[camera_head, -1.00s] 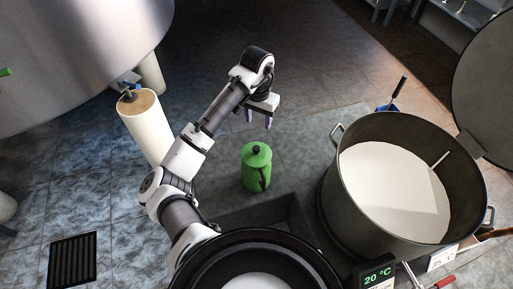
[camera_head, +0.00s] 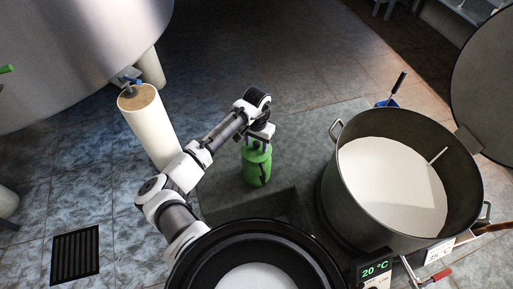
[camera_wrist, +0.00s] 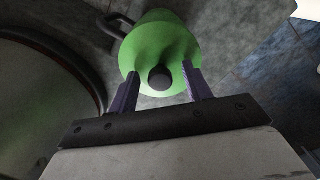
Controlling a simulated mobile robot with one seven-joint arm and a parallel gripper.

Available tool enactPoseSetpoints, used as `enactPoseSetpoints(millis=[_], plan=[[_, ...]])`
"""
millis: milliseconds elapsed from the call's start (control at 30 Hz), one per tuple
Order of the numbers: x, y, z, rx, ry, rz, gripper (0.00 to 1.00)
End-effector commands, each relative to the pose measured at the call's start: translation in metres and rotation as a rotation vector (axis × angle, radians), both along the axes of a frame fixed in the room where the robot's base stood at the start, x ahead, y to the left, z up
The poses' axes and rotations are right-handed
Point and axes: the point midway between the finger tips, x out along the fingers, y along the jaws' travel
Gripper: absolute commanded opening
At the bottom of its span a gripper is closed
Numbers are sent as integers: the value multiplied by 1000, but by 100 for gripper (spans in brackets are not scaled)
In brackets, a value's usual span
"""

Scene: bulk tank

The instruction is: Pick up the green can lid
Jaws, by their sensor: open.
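The green can (camera_head: 257,168) stands upright on the grey step beside the big pot. Its green lid (camera_wrist: 158,52) with a dark round knob (camera_wrist: 159,78) fills the upper middle of the wrist view. My gripper (camera_wrist: 163,82) is open, with its two purple fingers on either side of the knob. The fingers look close to the lid top; whether they touch it I cannot tell. In the head view my gripper (camera_head: 259,140) is right over the can and hides most of the lid and the knob.
A large steel pot (camera_head: 330,190) of white liquid stands to the right of the can, its wall also showing in the wrist view (camera_wrist: 40,100). A big steel tank (camera_head: 70,60) is at upper left. A floor drain (camera_head: 75,255) lies at lower left.

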Motion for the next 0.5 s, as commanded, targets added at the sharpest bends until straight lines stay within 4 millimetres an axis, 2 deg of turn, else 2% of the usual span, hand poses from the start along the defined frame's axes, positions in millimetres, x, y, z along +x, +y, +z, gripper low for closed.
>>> enactPoseSetpoints(millis=[300, 500], plan=[[0, 0, -6, 0, 0, 0, 48], [0, 0, -6, 0, 0, 0, 22]])
